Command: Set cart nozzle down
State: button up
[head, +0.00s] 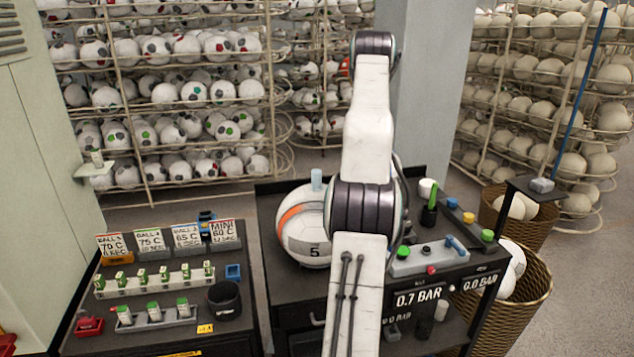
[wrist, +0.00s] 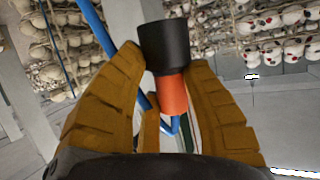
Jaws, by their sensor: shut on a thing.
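In the wrist view my gripper (wrist: 160,110) has its brown ridged fingers closed around the nozzle (wrist: 172,92), a black cylinder with an orange section. A blue hose (wrist: 97,28) runs down beside the left finger, and blue also shows between the fingers. In the head view my arm rises through the middle and hides the gripper. A small orange patch shows beside the arm's top, and I cannot tell if it is the nozzle. The dark cart (head: 268,235) carries a white and orange ball (head: 303,232) and a grey control block (head: 428,258).
A dark bench (head: 235,325) at left holds label cards, green-capped vials and a black cup (head: 224,299). Wicker baskets (head: 527,296) with balls stand right of the cart. Ball racks (head: 170,100) and a grey pillar (head: 420,90) stand behind. A blue line (head: 580,95) rises at right.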

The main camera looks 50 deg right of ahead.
jog(key=f, duration=0.5)
jog(key=shift+s+a+f, duration=0.25)
jog(key=shift+a+f, duration=0.15)
jog(key=shift+s+a+f, duration=0.1)
jog(key=shift+a+f, duration=0.05)
jog(key=shift+f, duration=0.45)
jog(key=shift+s+a+f, duration=0.1)
jog(key=shift+a+f, duration=0.05)
jog(key=shift+f, duration=0.4)
